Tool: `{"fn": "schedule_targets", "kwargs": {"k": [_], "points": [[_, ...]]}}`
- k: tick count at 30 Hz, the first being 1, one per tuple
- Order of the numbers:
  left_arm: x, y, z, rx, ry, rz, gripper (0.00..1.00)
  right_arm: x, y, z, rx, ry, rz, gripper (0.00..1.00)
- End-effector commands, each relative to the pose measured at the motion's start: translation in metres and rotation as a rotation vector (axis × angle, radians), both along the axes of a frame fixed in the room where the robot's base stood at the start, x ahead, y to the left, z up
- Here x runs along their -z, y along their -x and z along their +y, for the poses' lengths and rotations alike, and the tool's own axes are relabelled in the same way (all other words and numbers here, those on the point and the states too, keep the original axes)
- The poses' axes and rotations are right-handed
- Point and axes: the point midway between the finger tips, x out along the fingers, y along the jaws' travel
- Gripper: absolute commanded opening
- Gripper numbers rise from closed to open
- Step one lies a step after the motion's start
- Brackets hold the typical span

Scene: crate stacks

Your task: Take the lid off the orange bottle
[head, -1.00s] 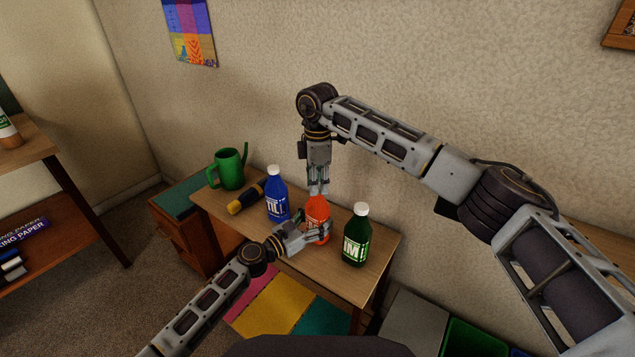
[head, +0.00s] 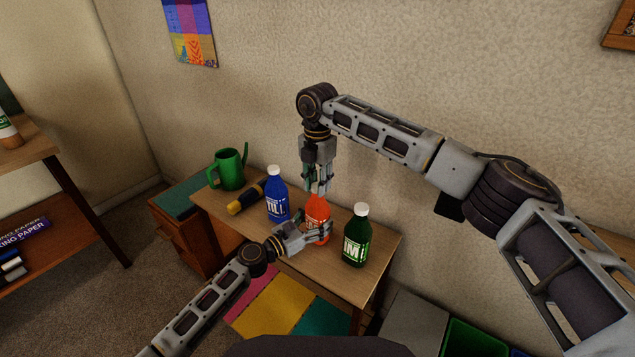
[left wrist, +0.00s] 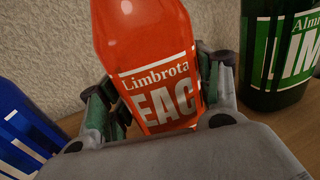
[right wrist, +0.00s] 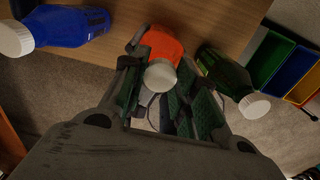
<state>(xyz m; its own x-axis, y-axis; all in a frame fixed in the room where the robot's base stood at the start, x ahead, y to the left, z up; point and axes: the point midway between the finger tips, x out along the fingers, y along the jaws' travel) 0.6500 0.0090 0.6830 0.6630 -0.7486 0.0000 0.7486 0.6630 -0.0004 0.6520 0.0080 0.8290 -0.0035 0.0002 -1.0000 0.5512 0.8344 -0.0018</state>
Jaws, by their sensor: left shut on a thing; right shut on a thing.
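The orange bottle (head: 318,208) stands upright on the small wooden table, between a blue bottle and a green one. My left gripper (head: 318,233) is shut around its body from the side. The left wrist view shows the orange bottle (left wrist: 158,60) and its label between the fingers of my left gripper (left wrist: 165,100). My right gripper (head: 318,190) points down above the bottle, shut on its white lid. The lid (right wrist: 160,76) shows between the fingers in the right wrist view, at the bottle's top. In the head view the fingers hide the lid.
The blue bottle (head: 277,200) stands close on the left and the green bottle (head: 355,238) on the right. A dark and yellow flashlight (head: 246,197) and a green watering can (head: 229,168) are farther left. The wooden table (head: 335,277) has bare room at its front.

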Motion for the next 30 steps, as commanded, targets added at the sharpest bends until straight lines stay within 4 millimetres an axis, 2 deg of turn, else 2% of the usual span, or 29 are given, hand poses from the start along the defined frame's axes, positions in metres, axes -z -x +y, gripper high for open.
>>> {"fn": "schedule_targets", "kwargs": {"k": [30], "points": [[0.0007, 0.0008, -0.0006, 0.002, -0.001, 0.0, 0.21, -0.0006, -0.0005, -0.0001, -0.818, -0.001, 0.001, 0.0]]}}
